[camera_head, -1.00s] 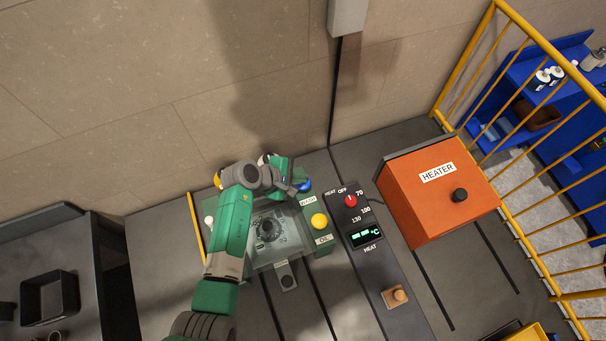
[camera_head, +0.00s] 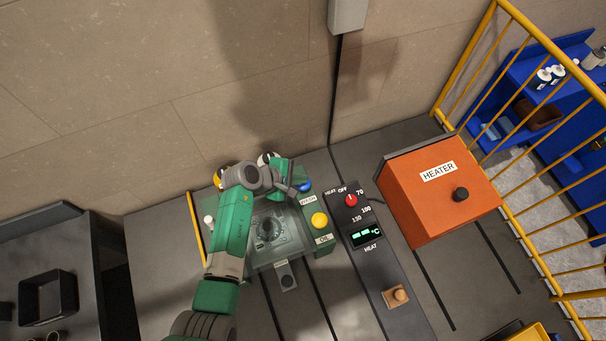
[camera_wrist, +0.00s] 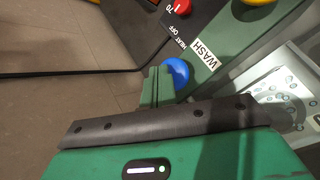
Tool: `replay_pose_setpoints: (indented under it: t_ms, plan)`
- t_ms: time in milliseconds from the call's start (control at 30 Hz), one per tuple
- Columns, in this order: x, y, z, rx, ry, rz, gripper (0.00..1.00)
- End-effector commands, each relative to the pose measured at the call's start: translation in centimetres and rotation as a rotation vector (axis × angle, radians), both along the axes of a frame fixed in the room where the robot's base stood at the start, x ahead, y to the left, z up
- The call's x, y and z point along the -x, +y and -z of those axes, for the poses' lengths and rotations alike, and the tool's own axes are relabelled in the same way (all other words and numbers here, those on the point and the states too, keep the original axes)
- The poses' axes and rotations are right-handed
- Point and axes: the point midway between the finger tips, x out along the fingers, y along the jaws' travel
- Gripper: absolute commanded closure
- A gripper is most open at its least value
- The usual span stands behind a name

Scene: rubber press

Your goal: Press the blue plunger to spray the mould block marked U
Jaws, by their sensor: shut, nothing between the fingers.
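The blue plunger (camera_head: 305,188) sits at the far end of a green panel, beside the WASH label. In the wrist view the blue plunger (camera_wrist: 179,72) is a round dome, partly covered by my finger. My gripper (camera_head: 293,184) is shut and empty at the plunger; in the wrist view its green fingers (camera_wrist: 156,86) overlap the plunger's left edge. I cannot tell whether they touch it. A grey block (camera_head: 268,229) with a dark round centre lies within the clear-walled station left of the panel. No U is legible on it.
A yellow plunger (camera_head: 319,220) marked OIL is on the same panel. A heat control (camera_head: 366,235) with a red knob stands to the right, then the orange heater (camera_head: 440,190). A white-knobbed lever (camera_head: 209,220) is at the station's left. The wall is close behind.

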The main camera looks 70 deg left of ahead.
Motion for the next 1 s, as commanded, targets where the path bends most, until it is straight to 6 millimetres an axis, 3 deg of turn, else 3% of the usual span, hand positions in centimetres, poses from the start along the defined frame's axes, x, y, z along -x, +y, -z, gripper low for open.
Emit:
replay_pose_setpoints:
  t_ms: [1000]
  plan:
    - [0.0,0.0,1.3,0.0,0.001,0.0,1.0]
